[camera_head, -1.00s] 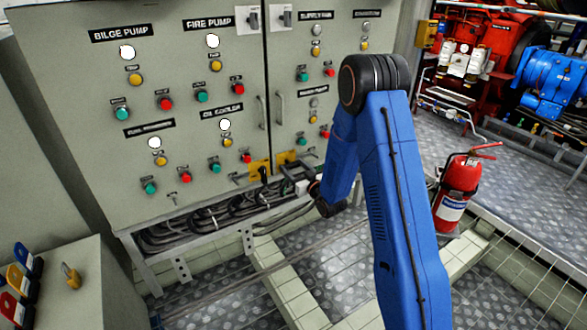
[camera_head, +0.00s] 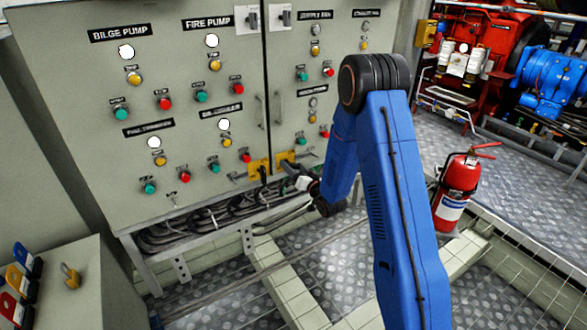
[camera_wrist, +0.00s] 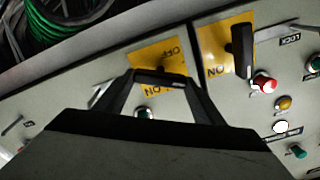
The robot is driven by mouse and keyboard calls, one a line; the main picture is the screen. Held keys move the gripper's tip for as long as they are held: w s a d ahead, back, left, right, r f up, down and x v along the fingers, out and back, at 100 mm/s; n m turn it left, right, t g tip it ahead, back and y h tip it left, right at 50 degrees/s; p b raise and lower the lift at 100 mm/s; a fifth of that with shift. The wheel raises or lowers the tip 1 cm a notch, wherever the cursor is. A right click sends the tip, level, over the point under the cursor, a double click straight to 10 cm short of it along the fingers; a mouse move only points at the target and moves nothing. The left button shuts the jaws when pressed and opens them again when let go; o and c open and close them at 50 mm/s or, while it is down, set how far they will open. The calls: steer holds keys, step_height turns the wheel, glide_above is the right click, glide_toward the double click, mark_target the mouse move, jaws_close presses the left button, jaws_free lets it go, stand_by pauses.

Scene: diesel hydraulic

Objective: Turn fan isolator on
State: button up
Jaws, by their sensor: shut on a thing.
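Two yellow isolator plates sit low on the grey cabinet, the left one (camera_head: 258,166) and the right one (camera_head: 285,156). In the upside-down wrist view the right plate (camera_wrist: 150,53) carries OFF and ON lettering. My gripper (camera_wrist: 160,75) is shut on a black isolator handle at this plate.
The cabinet face carries several buttons and lamps, including a red button (camera_wrist: 264,84) near the free handle. Black cables (camera_head: 215,218) run below the cabinet. A red extinguisher (camera_head: 457,190) stands to the right of my arm. A low box with padlocks (camera_head: 70,275) is at front left.

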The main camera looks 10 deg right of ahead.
steer(key=m, duration=0.6)
steer(key=shift+d+f, duration=0.1)
steer(key=m, duration=0.6)
steer(key=shift+f, duration=0.1)
steer(key=shift+m, duration=0.3)
steer(key=o, duration=1.1)
steer(key=shift+c, duration=0.2)
